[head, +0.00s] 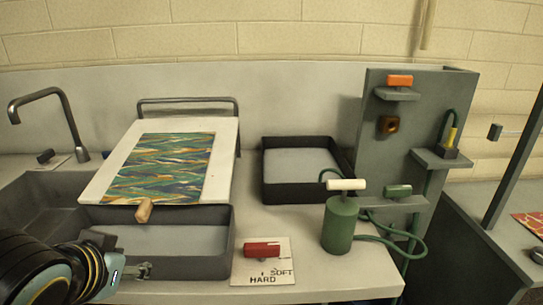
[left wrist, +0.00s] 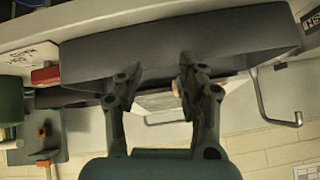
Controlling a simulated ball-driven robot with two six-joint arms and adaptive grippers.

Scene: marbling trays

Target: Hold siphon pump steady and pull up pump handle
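The siphon pump (head: 339,228) is a green cylinder standing upright near the bench's front edge, right of the middle. Its white T-shaped pump handle (head: 347,184) sits just above the body. A green hose (head: 410,245) runs from it toward the grey stand. My left gripper (head: 140,270) is at the front left, by the front tray, well left of the pump and touching neither pump nor handle. In the left wrist view the two fingers of my left gripper (left wrist: 160,85) are apart with nothing held between them. Part of the green pump (left wrist: 10,105) shows at that view's left edge. My right gripper is not seen.
A dark front tray (head: 215,262) and a red-handled block on a HARD/SOFT card (head: 280,270) lie between my left gripper and the pump. A marbled sheet on a white board (head: 222,150) leans behind. A second tray (head: 310,193) and grey stand (head: 375,160) are beyond the pump.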

